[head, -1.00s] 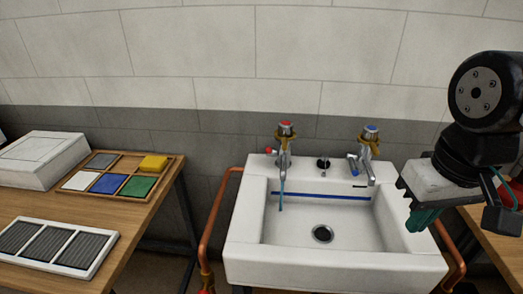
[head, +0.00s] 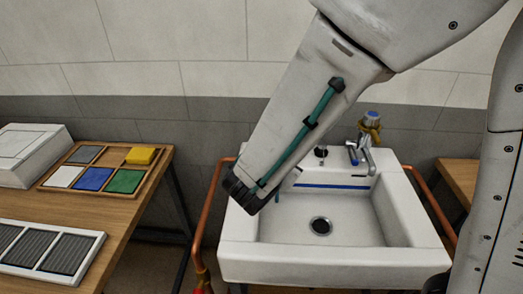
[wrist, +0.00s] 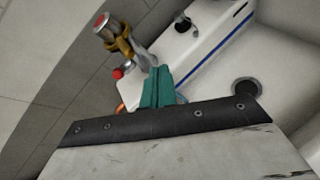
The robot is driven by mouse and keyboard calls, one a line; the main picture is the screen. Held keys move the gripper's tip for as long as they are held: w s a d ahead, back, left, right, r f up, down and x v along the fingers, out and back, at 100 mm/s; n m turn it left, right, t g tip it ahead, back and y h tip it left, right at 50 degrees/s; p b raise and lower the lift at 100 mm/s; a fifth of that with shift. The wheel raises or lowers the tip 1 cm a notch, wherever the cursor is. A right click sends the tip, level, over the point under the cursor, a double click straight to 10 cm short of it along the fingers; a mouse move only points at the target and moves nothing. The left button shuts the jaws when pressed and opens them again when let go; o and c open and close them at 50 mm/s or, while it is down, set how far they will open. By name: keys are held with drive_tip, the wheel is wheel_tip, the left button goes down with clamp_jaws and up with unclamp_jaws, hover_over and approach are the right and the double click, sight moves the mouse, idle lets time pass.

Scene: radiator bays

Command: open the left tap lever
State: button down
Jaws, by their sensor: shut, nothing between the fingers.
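The left tap (wrist: 118,38), with a red cap and a brass-coloured collar, shows at the upper left of the wrist view. Its red lever tip (wrist: 118,73) sticks out below the collar. In the head view my arm hides this tap and its lever. My gripper (wrist: 158,72) shows as teal fingers pressed together with nothing between them. In the wrist view the fingertips appear just right of the red lever tip, near the tap's spout. I cannot tell whether they touch the tap.
The white sink (head: 350,262) has a blue stripe and a dark drain (head: 321,226). The right tap (head: 370,135) has a blue cap. Copper pipes (head: 205,235) flank the sink. A wooden table (head: 135,215) at left holds a tray of coloured tiles (head: 62,185).

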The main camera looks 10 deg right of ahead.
drive_tip(key=a+f+n+y, duration=0.1)
drive_tip(key=a, duration=0.1)
drive_tip(key=a+f+n+t+y, duration=0.1)
drive_tip(key=a+f+n, duration=0.1)
drive_tip(key=a, duration=0.1)
drive_tip(key=a+f+n+y, duration=0.1)
drive_tip(key=a+n, duration=0.1)
drive_tip(key=shift+a+f+t, duration=0.3)
drive_tip(key=shift+a, duration=0.1)
drive_tip(key=shift+w+a+f+n, duration=0.15)
drive_tip(key=shift+f+n, duration=0.05)
drive_tip(key=shift+n, duration=0.1)
drive_tip(key=x, duration=0.9)
drive_tip(key=shift+w+f, duration=0.15)
drive_tip(key=shift+w, duration=0.05)
drive_tip(key=w+r, duration=0.1)
drive_tip(key=w+d+r, duration=0.1)
drive_tip(key=shift+r, duration=0.3)
drive_tip(key=shift+w+d+r, duration=0.1)
drive_tip(key=shift+d+r, duration=0.05)
drive_tip(key=shift+r, duration=0.15)
drive_tip(key=shift+r, duration=0.1)
drive_tip(key=shift+w+d+r, duration=0.2)
drive_tip(key=shift+w+r, duration=0.3)
drive_tip(key=shift+r, duration=0.25)
